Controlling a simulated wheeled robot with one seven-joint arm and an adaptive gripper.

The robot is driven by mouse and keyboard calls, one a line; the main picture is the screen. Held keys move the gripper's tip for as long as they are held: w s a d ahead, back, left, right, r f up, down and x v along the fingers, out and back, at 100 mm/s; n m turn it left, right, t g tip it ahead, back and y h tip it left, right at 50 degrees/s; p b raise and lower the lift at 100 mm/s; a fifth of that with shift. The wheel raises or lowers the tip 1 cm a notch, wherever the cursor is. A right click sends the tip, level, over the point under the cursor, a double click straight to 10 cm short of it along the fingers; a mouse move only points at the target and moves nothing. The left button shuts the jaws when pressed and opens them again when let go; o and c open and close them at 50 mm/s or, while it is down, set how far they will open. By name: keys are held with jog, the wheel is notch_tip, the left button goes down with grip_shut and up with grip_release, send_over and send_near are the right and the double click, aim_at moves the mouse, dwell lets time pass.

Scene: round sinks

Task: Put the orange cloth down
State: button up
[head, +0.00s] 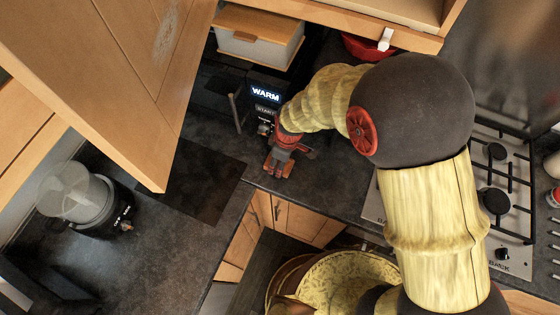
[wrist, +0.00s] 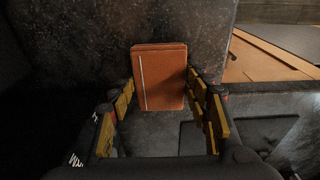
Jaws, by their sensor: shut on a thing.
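The orange cloth (wrist: 160,72) shows in the wrist view as a flat, folded brown-orange rectangle with a pale line down its left part. It sits between the yellow-padded fingers of my gripper (wrist: 161,98), which is shut on it. In the head view my gripper (head: 279,165) points down near the front edge of the dark counter, at the inner corner. Only small orange bits show around the fingertips there. I cannot tell whether the cloth touches the counter.
The dark counter (head: 205,140) has bare room left of my gripper. An appliance with a lit WARM display (head: 265,95) stands close behind it. A clear-topped blender-like appliance (head: 78,195) is at the left, a gas hob (head: 515,185) at the right. An open cabinet door (head: 120,70) hangs upper left.

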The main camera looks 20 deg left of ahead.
jog(key=o, duration=1.5)
jog(key=shift+f, duration=0.15)
jog(key=r, duration=0.2)
jog(key=d+r, duration=0.1)
jog(key=r, duration=0.4)
jog(key=shift+s+d+r+p, duration=0.15)
jog(key=shift+s+r+p, duration=0.05)
jog(key=shift+r+p, duration=0.15)
